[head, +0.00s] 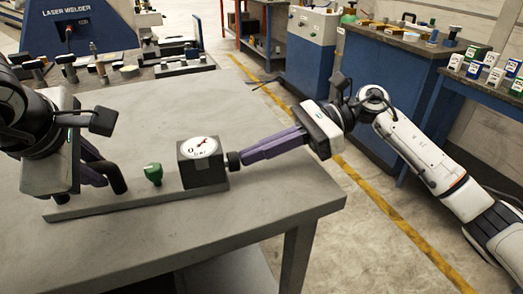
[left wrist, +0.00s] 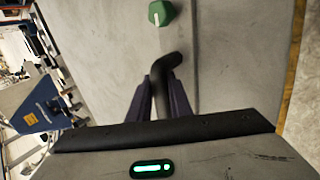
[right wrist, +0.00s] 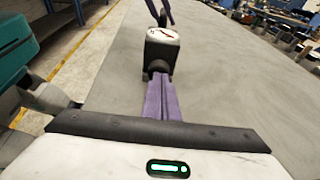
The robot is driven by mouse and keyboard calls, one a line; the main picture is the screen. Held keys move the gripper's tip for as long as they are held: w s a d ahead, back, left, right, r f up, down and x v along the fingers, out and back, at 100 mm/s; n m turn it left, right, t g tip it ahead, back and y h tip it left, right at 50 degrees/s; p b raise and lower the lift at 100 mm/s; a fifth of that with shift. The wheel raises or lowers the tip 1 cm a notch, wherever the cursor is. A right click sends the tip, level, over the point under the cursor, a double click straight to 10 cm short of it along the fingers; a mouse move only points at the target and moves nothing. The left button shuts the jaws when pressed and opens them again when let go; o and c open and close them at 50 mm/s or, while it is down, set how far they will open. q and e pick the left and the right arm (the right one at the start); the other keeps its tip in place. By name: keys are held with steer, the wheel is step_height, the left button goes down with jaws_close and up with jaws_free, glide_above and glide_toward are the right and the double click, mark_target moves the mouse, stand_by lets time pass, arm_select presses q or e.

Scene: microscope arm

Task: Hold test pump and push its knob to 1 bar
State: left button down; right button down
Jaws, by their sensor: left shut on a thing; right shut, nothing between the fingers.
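The test pump is a grey block with a round white dial (head: 199,148) and a red needle, on a flat grey base plate (head: 140,203) on the table. A black knob (head: 233,160) sticks out on its right side. My right gripper (head: 243,157) is shut and empty, its purple fingertips at the knob; in the right wrist view the fingers point at the knob (right wrist: 158,68). My left gripper (head: 112,176) is shut on the black curved handle (head: 117,178) at the pump's left end; the handle also shows in the left wrist view (left wrist: 166,68). The dial reading is too small to tell.
A green knob-like piece (head: 153,173) stands between handle and dial block. The grey table (head: 270,195) is clear in front and to the right. Tools and a blue laser welder (head: 80,30) stand at the back left. A workbench (head: 400,50) stands across the floor.

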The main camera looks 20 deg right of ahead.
arm_select(q)
steer(key=shift+d, duration=0.25)
arm_select(e)
steer(key=shift+s+a, duration=0.15)
steer(key=d, duration=0.4)
steer(key=shift+s+d, duration=0.1)
steer(key=shift+d, duration=0.25)
arm_select(q)
steer(key=shift+a, duration=0.15)
arm_select(e)
steer(key=v, duration=0.9)
steer(key=shift+d+r, duration=0.15)
steer(key=shift+d, duration=0.15)
arm_select(q)
steer(key=c, duration=1.5)
jaws_free()
steer(key=shift+c, duration=0.2)
steer(key=v, duration=1.2)
arm_select(e)
steer(key=shift+s, duration=0.1)
